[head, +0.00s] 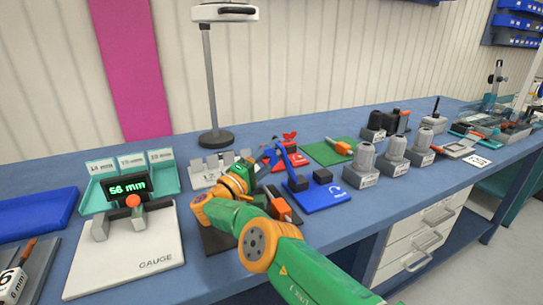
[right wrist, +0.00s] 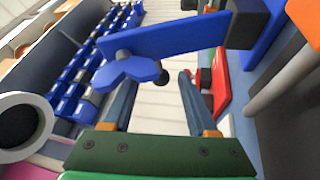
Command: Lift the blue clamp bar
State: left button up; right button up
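The blue clamp bar (head: 287,162) stands tilted at the back of a blue plate (head: 322,198) in the middle of the bench. In the right wrist view the blue bar (right wrist: 180,36) crosses above the fingertips, with a blue winged knob (right wrist: 132,70) on its near side. My right gripper (head: 264,157) is just left of the bar in the head view. In the right wrist view its two fingers (right wrist: 155,80) are apart, with nothing held between them. The knob overlaps the left fingertip; I cannot tell whether they touch. My left gripper is not in view.
A red clamp (head: 288,158) stands behind the bar, and a green mat (head: 325,151) lies right of it. A gauge (head: 133,250) is at left. A lamp post (head: 211,90) rises behind. Several grey-capped blocks (head: 363,165) stand to the right.

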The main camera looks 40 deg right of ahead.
jog(key=v, duration=0.7)
jog(key=shift+a, duration=0.1)
notch_tip(320, 180, up, 10)
jog(key=p, duration=0.9)
